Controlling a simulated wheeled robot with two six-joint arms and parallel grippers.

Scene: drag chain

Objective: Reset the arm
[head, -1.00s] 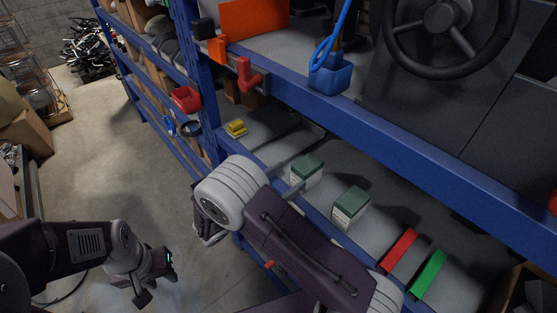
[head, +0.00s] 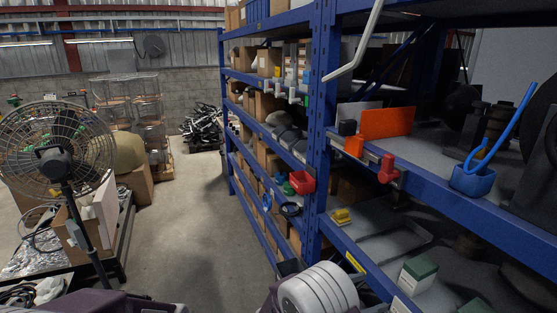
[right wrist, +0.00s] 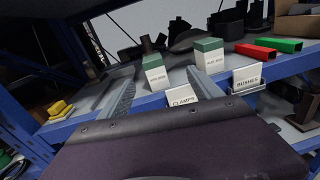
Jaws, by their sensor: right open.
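My right gripper (right wrist: 158,78) shows in the right wrist view with its two grey fingers spread apart over the front of a shelf. It is open. A green-and-white box (right wrist: 155,74) shows between the fingers, beyond them; I see no grip on it. A second green-and-white box (right wrist: 209,54) stands behind the right finger. In the head view a white ribbed joint of my right arm is at the bottom edge, and its fingers are not visible there. One green-and-white box (head: 416,275) shows beside that joint. My left gripper is in neither current view.
Blue shelving (head: 318,130) fills the right side. A yellow part (head: 342,216), red bin (head: 301,182), red clamp (head: 388,170) and blue cup (head: 472,181) sit along it. A fan (head: 58,160) stands left. The aisle floor (head: 205,220) between is clear.

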